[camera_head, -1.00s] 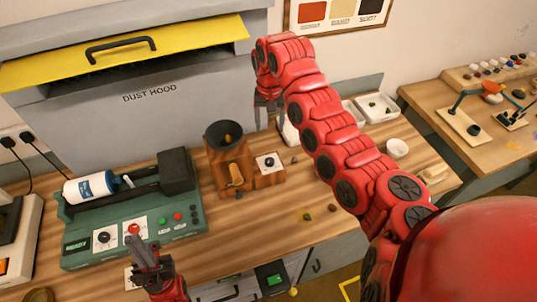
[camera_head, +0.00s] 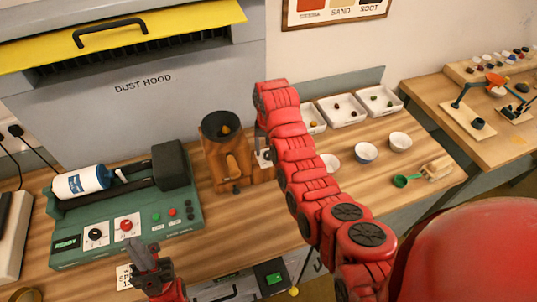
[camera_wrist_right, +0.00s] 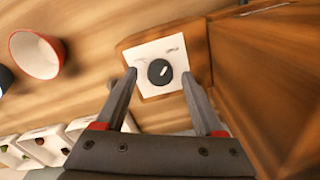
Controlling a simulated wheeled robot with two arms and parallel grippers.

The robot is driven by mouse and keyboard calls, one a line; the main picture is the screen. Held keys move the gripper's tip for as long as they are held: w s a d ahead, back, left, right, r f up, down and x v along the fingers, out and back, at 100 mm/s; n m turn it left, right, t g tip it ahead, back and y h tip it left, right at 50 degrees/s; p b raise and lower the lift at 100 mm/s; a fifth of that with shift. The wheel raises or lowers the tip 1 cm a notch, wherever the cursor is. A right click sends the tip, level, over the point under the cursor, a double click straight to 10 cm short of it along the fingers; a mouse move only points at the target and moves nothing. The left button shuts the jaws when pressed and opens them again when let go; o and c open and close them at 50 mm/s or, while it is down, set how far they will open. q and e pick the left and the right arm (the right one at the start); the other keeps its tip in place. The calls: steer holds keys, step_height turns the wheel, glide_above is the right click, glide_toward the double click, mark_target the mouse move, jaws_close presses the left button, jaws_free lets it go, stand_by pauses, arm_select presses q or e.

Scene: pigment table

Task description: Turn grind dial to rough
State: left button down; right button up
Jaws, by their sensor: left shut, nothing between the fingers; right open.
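The black grind dial (camera_wrist_right: 160,72) with a pale pointer mark sits on a white plate (camera_wrist_right: 149,51) on the wooden grinder (camera_head: 236,158). In the right wrist view the pointer leans to the upper right; the small lettering on the plate is too blurred to read. My right gripper (camera_wrist_right: 160,76) is open, with one finger on each side of the dial, and I cannot tell whether they touch it. In the head view my right gripper and arm hide most of the dial. My left gripper (camera_head: 147,257) is shut and empty at the front of the table.
A green roller machine (camera_head: 125,220) stands left of the grinder. The dust hood (camera_head: 140,100) stands behind.

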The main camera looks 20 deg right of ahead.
steer(key=shift+f, duration=0.2)
jaws_close()
stand_by(0.3)
steer(key=shift+n, duration=0.4)
steer(key=shift+f+n+b, duration=0.1)
steer(key=shift+n+b, duration=0.25)
steer(key=shift+n, duration=0.55)
steer(key=n, duration=1)
steer(key=shift+n, duration=0.4)
steer(key=shift+s+n, duration=0.1)
steer(key=shift+n, duration=2.2)
